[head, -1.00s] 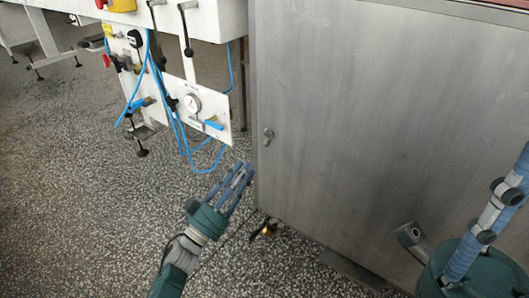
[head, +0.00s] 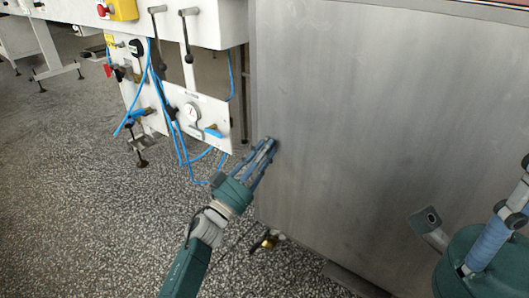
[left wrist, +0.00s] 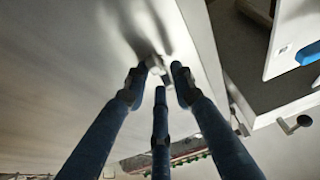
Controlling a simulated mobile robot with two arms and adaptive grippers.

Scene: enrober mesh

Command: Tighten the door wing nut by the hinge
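The door is a brushed steel panel (head: 390,120) filling the right of the head view. My left gripper (head: 270,146) reaches up to the door's left edge, and its blue fingertips hide the wing nut in the head view. In the left wrist view the small pale metal wing nut (left wrist: 158,63) sits on the door face between the fingertips of my left gripper (left wrist: 160,80). The fingers are spread around it, with gaps visible; contact is unclear. My right gripper (head: 470,200) is at the lower right, partly cut off, its fingers wide apart and empty.
A white machine frame with levers stands left of the door. A brass fitting (head: 267,241) lies low by the door's bottom corner.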

